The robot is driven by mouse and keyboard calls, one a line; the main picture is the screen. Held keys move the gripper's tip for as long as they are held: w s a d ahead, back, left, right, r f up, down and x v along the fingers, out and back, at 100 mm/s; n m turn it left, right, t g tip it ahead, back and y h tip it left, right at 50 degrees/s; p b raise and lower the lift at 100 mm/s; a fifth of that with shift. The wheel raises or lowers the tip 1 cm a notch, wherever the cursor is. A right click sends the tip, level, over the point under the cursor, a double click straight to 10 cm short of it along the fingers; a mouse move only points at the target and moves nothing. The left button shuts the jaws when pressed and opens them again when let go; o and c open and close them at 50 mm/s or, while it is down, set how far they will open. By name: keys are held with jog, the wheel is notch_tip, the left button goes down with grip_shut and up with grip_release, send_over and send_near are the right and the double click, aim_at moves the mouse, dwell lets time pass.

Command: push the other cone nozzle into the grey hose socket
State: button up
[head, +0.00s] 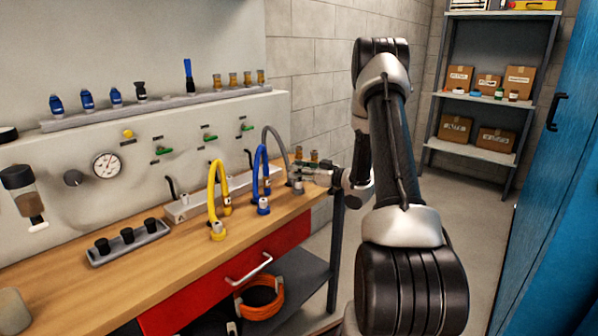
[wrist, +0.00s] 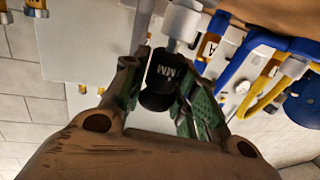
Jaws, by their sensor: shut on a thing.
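My gripper (head: 312,173) is at the right end of the workbench, beside the grey hose (head: 272,135). In the wrist view my gripper (wrist: 168,84) has its green-padded fingers closed on a black cone nozzle (wrist: 160,90) with pale lettering. A pale grey cylindrical fitting (wrist: 183,22) adjoins the nozzle's upper end in that view; I cannot tell whether the two are joined or only lined up. The hose socket is largely hidden by my gripper in the head view. A similar black nozzle (head: 140,91) stands on the wall ledge.
The yellow hose (head: 214,190) and blue hose (head: 262,180) arch up left of my gripper. A tray (head: 128,246) with black pieces stands on the bench. Blue and brass pieces line the wall ledge (head: 170,104). The bench front is clear.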

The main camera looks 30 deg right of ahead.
jog(key=shift+f, duration=0.5)
dwell(0.7)
jog(key=o, duration=1.1)
jog(key=v, duration=1.2)
